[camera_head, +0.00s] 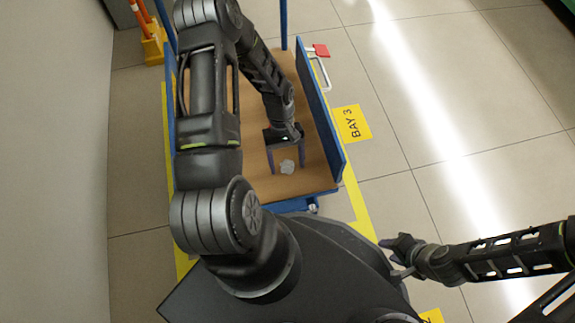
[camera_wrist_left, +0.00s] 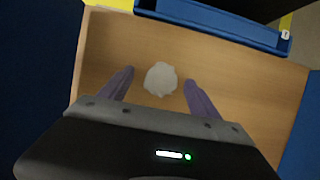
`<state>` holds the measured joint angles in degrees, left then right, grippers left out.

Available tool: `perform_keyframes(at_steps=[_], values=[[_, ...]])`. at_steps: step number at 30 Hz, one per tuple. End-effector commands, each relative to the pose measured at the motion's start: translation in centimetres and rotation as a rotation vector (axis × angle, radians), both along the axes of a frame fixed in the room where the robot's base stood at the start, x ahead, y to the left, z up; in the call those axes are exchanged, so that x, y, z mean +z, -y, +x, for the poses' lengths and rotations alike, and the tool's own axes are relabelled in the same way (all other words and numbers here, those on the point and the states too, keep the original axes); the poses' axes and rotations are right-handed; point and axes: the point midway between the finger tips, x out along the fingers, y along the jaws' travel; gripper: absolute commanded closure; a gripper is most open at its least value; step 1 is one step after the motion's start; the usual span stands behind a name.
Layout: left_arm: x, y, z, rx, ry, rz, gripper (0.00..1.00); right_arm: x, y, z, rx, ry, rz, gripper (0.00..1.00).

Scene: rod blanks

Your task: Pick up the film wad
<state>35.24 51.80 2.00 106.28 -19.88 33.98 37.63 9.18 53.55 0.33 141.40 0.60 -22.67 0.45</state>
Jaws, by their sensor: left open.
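The film wad (camera_head: 287,167) is a small, crumpled, whitish lump on the brown wooden deck of a blue cart. It also shows in the left wrist view (camera_wrist_left: 160,79), on bare wood. My left gripper (camera_head: 287,160) is open above the deck, its two purple fingers on either side of the wad in the picture. In the left wrist view the wad appears between and slightly beyond the fingertips (camera_wrist_left: 158,78); no contact shows. My right gripper (camera_head: 392,257) is at the lower right, off the cart; its fingers are too small to read.
The cart deck (camera_head: 318,178) has blue side walls (camera_head: 321,110) and a low blue front edge. A yellow "BAY 3" floor sign (camera_head: 352,123) lies right of it. A red and white item (camera_head: 319,52) and an orange-yellow stand (camera_head: 151,45) are farther back. Open tiled floor lies right.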

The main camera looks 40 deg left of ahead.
Motion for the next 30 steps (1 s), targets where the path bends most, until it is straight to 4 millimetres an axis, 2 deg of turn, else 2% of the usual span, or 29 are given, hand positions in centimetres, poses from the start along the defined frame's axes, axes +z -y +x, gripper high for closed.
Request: perform_keyframes(at_steps=[5,27,30], values=[[0.01,-0.01,0.01,0.0,0.0,0.0,0.29,0.01,0.01,0.01,0.0,0.0,0.0,0.64],[0.01,0.0,0.0,0.0,0.0,0.0,0.89,0.01,0.01,0.0,0.0,0.0,0.0,0.64],[0.01,-0.01,0.01,0.0,0.0,0.0,0.89,0.01,0.01,0.0,0.0,0.0,0.0,0.64]])
